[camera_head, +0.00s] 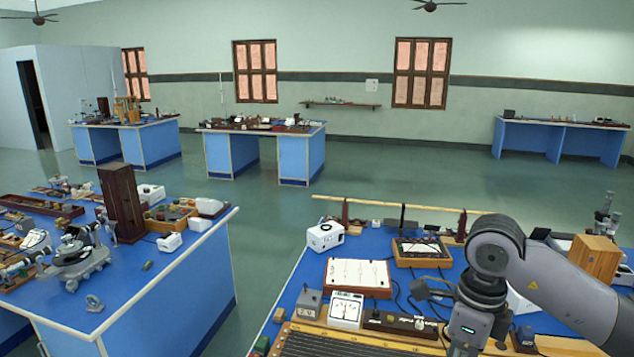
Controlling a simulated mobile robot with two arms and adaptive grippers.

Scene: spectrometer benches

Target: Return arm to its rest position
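My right arm (545,275) comes in from the right over the blue bench (275,322) on the right side. Its elbow-like joint is raised, and its wrist (470,325), with a small green light, points down to the bottom edge of the picture. The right gripper's fingers are cut off below the picture, so what they hold or touch is hidden. My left arm and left gripper do not show.
Around my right wrist stand a white dial meter (345,309), a white-topped board (357,274), a framed meter (421,250), a white box (325,236) and a wooden box (596,257). Another crowded bench (185,275) stands left. Open green floor (265,215) lies between.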

